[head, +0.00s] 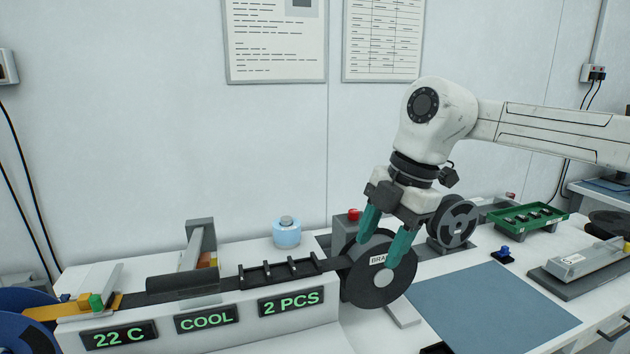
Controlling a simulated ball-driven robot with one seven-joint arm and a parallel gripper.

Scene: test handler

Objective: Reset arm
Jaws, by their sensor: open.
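My arm reaches in from the right of the head view and bends down at the wrist. My gripper (377,252) points down with its two teal fingers apart. A dark grey reel (365,287) with a white label starting "BRA" stands upright at the fingers, at the right end of the handler. One finger overlaps the reel's right face and the other is at its upper left edge. I cannot tell whether either finger touches the reel. Part of the label is hidden by the finger.
The white handler (210,335) shows "22 C", "COOL" and "2 PCS". A second reel (458,222) stands behind my gripper. A green tray (529,218), a grey device (585,262) and a small blue part (503,252) lie to the right. The blue mat (490,305) is clear.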

